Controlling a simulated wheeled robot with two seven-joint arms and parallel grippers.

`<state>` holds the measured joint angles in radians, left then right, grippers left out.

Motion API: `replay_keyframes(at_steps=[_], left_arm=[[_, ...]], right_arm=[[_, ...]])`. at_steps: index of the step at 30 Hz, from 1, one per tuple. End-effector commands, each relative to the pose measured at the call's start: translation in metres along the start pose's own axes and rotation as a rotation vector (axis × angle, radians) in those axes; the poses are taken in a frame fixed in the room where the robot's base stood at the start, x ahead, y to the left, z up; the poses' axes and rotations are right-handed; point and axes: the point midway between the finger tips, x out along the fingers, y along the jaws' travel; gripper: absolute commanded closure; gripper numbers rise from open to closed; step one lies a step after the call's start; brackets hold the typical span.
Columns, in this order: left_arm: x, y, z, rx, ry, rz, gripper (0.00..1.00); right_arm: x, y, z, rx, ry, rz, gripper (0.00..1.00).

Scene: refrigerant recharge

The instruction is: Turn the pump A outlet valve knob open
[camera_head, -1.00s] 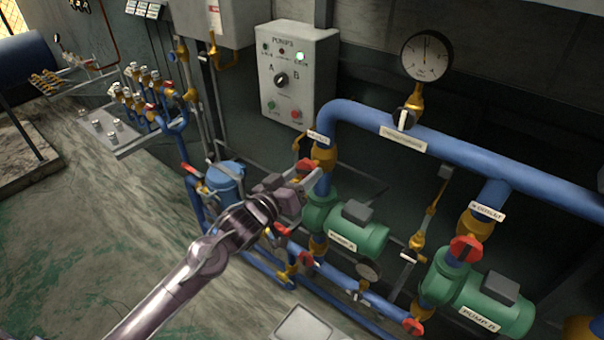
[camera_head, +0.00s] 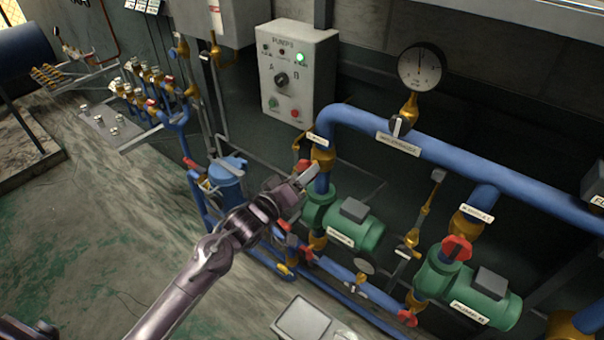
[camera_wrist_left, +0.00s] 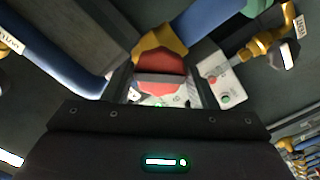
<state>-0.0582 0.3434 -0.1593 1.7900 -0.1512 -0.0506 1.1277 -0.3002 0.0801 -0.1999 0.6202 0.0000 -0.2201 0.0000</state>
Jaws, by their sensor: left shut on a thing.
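The red pump A outlet valve knob (camera_head: 302,166) sits on a brass valve above the green pump A (camera_head: 352,230). My left gripper (camera_head: 309,178) reaches it from the lower left and partly hides it in the head view. In the left wrist view the red knob (camera_wrist_left: 160,82) lies between the two fingers, with the brass valve body (camera_wrist_left: 160,42) behind it. The left gripper (camera_wrist_left: 163,98) is shut on the knob. How far the knob is turned is hard to tell. My right gripper is not in view.
A control box (camera_head: 297,75) with a lit green lamp hangs behind. Blue pipe (camera_head: 450,160) with a gauge (camera_head: 421,66) runs right to pump B (camera_head: 465,287) and its red outlet knob (camera_head: 456,248). A blue canister (camera_head: 228,178) stands left of my gripper. The floor at left is open.

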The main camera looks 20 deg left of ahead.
Motion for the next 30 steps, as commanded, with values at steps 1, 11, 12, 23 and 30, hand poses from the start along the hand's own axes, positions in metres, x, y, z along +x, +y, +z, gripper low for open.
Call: replay_keyframes(at_steps=[1,11,12,23,30], left_arm=[[0.0,0.001,-0.002,0.001,0.005,0.002,0.75],[0.0,0.003,-0.004,-0.148,0.005,0.0,0.75],[0.0,0.003,-0.004,-0.176,0.005,0.0,0.75],[0.0,0.002,-0.003,-0.384,0.005,0.001,0.75],[0.0,0.001,-0.002,-0.392,0.005,0.002,0.75]], right_arm=[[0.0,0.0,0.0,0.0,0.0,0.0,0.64],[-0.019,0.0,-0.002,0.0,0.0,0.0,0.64],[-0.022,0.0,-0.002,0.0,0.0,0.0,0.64],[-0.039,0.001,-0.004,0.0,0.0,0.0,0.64],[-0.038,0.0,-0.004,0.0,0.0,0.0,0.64]])
